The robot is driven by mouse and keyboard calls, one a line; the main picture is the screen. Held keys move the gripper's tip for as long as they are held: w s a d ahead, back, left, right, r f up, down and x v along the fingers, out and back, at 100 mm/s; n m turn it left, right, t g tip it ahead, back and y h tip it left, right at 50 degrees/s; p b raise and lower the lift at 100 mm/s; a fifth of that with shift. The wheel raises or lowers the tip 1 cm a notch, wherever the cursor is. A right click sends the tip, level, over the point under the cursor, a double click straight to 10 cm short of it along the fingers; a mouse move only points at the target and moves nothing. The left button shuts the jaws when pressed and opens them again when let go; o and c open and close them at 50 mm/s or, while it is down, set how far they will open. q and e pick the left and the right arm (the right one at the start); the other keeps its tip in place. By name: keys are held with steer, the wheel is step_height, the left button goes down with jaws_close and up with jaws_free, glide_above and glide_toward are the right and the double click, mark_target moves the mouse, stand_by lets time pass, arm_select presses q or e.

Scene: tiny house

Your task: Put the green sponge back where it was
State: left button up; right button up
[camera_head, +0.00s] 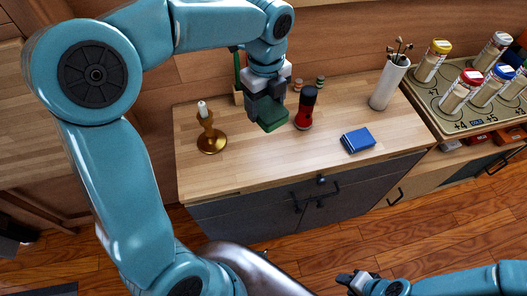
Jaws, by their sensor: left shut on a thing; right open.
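The green sponge (272,120) is in my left gripper (267,106), which is shut on it over the back middle of the wooden counter (220,170). I cannot tell whether the sponge touches the counter. A blue sponge-like block (358,140) lies flat on the counter to the right. My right gripper (358,281) is low at the bottom of the view, in front of the cabinet and away from the counter, open and empty.
A brass candlestick (209,136) stands left of the sponge. A red and black grinder (306,108) stands close on its right. A white cylinder holding sticks (388,85) stands further right. A board with several jars (440,85) is at far right. The counter's front is clear.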

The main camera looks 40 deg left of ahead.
mark_target(265, 156)
arm_select(q)
step_height(265, 156, down, 18)
steer(key=shift+f+b, duration=0.1)
steer(key=shift+b, duration=0.45)
steer(key=shift+f, duration=0.1)
steer(key=o, duration=0.9)
steer(key=shift+o, duration=0.2)
step_height(265, 156, up, 12)
steer(key=shift+r+p, duration=0.2)
steer(key=shift+p, duration=0.25)
steer(key=shift+s, duration=0.1)
